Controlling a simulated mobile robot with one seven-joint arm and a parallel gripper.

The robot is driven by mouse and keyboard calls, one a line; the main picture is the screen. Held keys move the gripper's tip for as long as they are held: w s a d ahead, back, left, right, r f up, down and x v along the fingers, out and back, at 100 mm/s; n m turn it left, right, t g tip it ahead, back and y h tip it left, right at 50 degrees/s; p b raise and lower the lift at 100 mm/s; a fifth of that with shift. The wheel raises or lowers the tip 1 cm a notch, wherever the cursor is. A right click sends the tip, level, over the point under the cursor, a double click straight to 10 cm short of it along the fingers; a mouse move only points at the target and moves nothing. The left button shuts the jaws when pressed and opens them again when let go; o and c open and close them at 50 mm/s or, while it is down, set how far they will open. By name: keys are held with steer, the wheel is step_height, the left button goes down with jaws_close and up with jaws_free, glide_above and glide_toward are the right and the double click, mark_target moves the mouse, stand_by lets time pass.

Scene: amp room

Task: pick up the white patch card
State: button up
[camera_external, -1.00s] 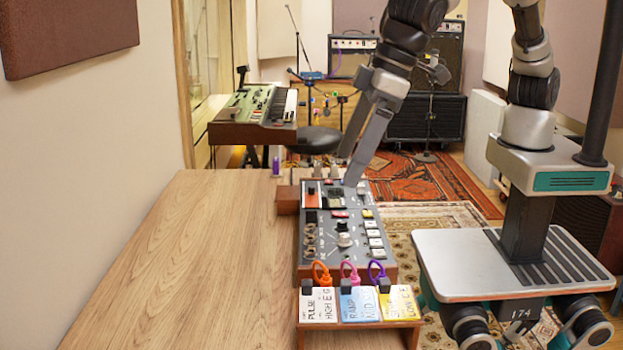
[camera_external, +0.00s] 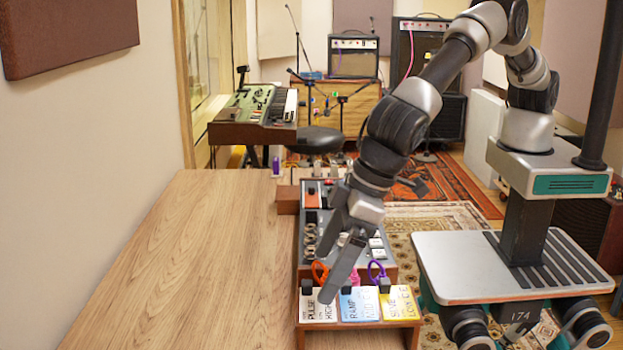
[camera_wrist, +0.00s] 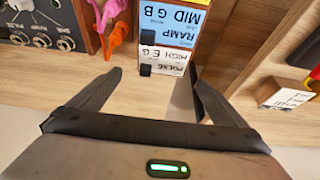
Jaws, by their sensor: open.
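The white patch card (camera_external: 310,310), printed PULSE and HIGH, stands in the left slot of a wooden card holder (camera_external: 375,325). A black clip or block is at its edge. In the wrist view the white card (camera_wrist: 168,56) lies upside down, ahead of the fingertips. My gripper (camera_external: 323,279) is open and empty, above and just behind the card in the external view; one finger overlaps the card's right edge there. In the wrist view my gripper (camera_wrist: 155,75) has its fingers apart, with the card between and beyond the tips. I cannot tell the exact height.
A blue card (camera_external: 359,304) and a yellow card (camera_external: 396,303) stand right beside the white one. Behind them are orange, pink and purple cables (camera_external: 377,272) and a grey synth panel (camera_external: 308,248) with knobs and jacks. The wooden tabletop (camera_external: 190,270) to the left is clear.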

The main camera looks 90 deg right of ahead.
mark_target(310, 304)
steer(key=shift+a+x, duration=0.2)
steer(key=shift+x, duration=2.45)
steer(key=shift+s, duration=0.1)
steer(key=c, duration=1.1)
